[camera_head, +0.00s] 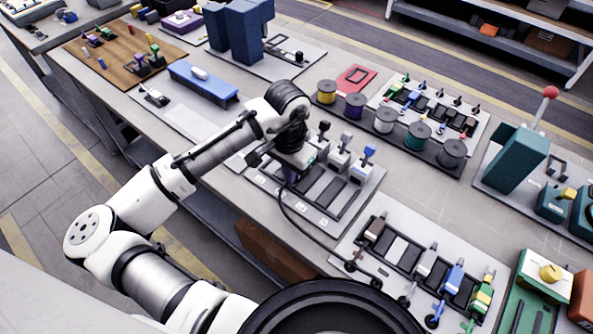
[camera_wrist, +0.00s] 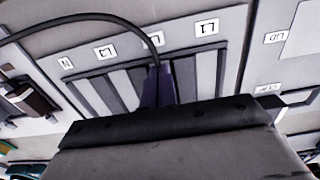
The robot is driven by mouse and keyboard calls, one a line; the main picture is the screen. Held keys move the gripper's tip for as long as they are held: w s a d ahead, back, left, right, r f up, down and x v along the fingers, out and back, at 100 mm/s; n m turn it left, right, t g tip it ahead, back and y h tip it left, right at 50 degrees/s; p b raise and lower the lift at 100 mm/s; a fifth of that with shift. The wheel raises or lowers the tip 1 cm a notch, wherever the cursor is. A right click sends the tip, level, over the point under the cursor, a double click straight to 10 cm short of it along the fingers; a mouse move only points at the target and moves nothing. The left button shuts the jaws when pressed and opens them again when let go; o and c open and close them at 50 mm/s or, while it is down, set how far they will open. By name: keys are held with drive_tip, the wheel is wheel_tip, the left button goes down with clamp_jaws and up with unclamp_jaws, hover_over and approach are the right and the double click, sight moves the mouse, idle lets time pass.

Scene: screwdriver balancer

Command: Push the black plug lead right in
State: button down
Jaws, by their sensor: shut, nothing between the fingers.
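The black plug lead's dark plug (camera_head: 289,178) stands in the slotted panel (camera_head: 357,213), right under my gripper (camera_head: 294,158). In the wrist view the plug (camera_wrist: 158,86) lies in line with one of the panel's slots, below the label row. The black cable (camera_wrist: 110,18) arches away from it to the left. My gripper (camera_wrist: 168,122) is shut with nothing between its fingers and is close against the plug's near end. It hides that end, so I cannot tell whether they touch or how deep the plug sits.
Levers with black, grey and blue tops (camera_head: 345,143) stand just right of my gripper. A second panel (camera_head: 393,287) with several coloured plugs lies at the lower right, where the cable runs. Wire spools (camera_head: 385,121) stand behind. Bare bench shows at right.

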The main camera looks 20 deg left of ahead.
drive_tip(key=shift+w+d, duration=0.25)
drive_tip(key=shift+w, duration=0.4)
drive_tip(key=shift+s, duration=0.1)
drive_tip(key=shift+s+a, duration=0.2)
drive_tip(key=shift+s, duration=0.3)
wheel_tip(320, 180, up, 7)
drive_tip(key=p, duration=0.6)
idle(1.2)
